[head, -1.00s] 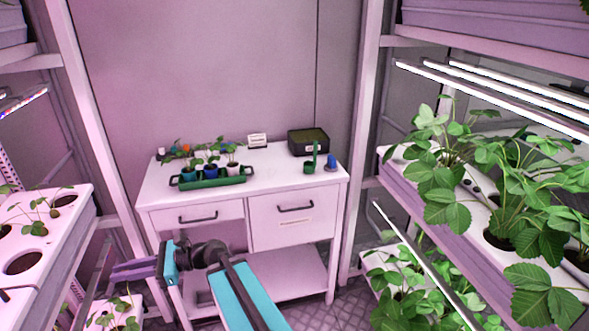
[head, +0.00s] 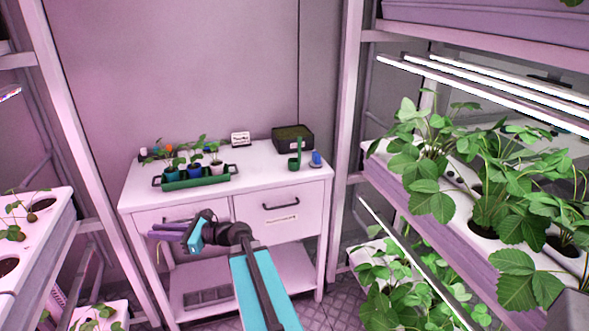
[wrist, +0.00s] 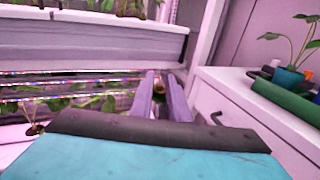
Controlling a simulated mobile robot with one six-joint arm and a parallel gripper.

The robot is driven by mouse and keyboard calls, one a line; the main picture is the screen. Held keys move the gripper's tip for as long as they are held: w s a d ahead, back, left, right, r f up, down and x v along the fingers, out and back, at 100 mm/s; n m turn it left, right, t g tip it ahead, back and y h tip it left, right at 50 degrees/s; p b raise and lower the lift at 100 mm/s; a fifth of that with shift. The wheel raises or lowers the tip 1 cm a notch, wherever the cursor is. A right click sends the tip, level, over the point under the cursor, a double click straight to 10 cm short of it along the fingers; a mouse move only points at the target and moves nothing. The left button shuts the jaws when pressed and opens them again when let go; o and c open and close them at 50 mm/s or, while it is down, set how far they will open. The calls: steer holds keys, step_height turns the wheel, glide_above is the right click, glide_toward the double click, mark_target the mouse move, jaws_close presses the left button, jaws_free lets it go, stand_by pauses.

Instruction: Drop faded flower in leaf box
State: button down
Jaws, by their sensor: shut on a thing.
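My gripper (head: 155,231) is in front of the left drawer of the white bench in the head view, pointing left. In the wrist view its two purple fingers (wrist: 162,84) are closed around a small brownish thing, the faded flower (wrist: 159,86), only partly visible between the tips. A dark open box (head: 306,145) with greenish-brown contents, apparently the leaf box, stands at the back right of the bench top, apart from my gripper.
The white bench (head: 262,172) also bears a green tray of seedling pots (head: 196,181), a small white sign (head: 240,139), a green holder (head: 295,160) and a blue object (head: 316,158). Planted racks stand left (head: 50,235) and right (head: 425,205). The bench's front middle is clear.

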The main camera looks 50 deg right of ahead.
steer(key=s+d+r+m+t+h+b, duration=0.1)
steer(key=s+d+m+h, duration=0.15)
steer(key=d, duration=0.65)
steer(key=s+d+m+t+h, duration=0.15)
steer(key=d+h, duration=0.25)
steer(key=d, duration=0.6)
steer(key=s+d+r+m+h+b, duration=0.1)
steer(key=s+d+m+h, duration=0.25)
steer(key=d, duration=0.55)
steer(key=s+d+r+m+g+h+b, duration=0.1)
steer(key=s+d+h, duration=0.3)
steer(key=s+d, duration=0.4)
steer(key=s+d+r+m+g+h+b, duration=0.1)
steer(key=s+d+m+h, duration=0.3)
steer(key=s+d, duration=0.4)
steer(key=d+r+g+h, duration=0.1)
steer(key=d, duration=0.4)
steer(key=shift+s+d+m, duration=0.2)
steer(key=shift+d+m, duration=0.15)
steer(key=p, duration=0.2)
glide_above(308, 170)
steer(key=shift+s+a+f, duration=0.1)
steer(key=shift+s+f, duration=0.05)
steer(key=shift+f, duration=0.65)
